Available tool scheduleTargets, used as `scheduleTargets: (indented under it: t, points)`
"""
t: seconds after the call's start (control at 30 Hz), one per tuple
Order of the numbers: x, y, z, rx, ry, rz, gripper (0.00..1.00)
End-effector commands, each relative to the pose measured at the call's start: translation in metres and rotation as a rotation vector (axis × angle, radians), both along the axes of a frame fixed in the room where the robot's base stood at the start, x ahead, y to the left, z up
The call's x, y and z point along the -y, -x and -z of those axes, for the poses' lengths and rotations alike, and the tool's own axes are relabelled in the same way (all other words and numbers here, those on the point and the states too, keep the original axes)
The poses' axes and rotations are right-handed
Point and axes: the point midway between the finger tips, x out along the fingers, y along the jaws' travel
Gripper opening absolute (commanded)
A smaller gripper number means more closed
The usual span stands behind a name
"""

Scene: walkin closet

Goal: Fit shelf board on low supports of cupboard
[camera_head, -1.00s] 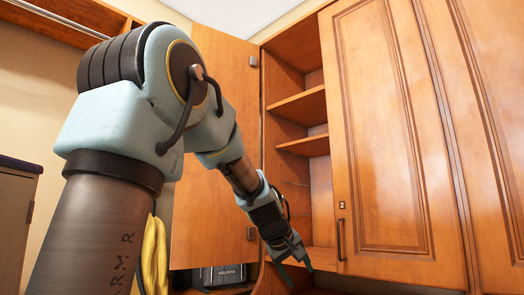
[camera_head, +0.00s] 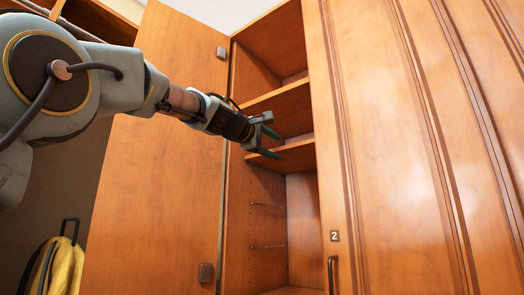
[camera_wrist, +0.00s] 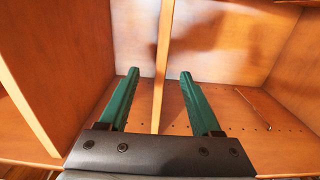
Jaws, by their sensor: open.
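The tall wooden cupboard (camera_head: 290,215) stands with its left door open. Inside are an upper shelf (camera_head: 275,98) and, below it, a shelf board (camera_head: 297,157). Two thin metal supports, a higher one (camera_head: 267,206) and a lower one (camera_head: 267,246), are on the left inner wall below the board. My gripper (camera_head: 268,142) is open at the board's left front. In the wrist view, the board (camera_wrist: 163,60) appears edge-on between the open fingers (camera_wrist: 158,75), with a gap on each side. A support (camera_wrist: 252,107) shows on the perforated wall. The right-side supports are hidden.
The open left door (camera_head: 155,150) stands beside my arm. A closed door marked 2 (camera_head: 390,170) covers the cupboard's right side. The space below the shelf board is empty. A yellow item (camera_head: 65,268) hangs at lower left.

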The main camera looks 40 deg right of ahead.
Motion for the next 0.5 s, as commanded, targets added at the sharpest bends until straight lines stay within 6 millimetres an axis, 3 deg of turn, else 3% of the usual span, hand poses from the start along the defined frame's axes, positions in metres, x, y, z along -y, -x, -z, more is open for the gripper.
scheduleTargets:
  t: [0.27,0.5]
  points:
    - [0.010,-0.003,-0.001,-0.001,-0.002,0.002,0.65]
    - [0.032,-0.008,-0.002,-0.001,-0.002,0.001,0.65]
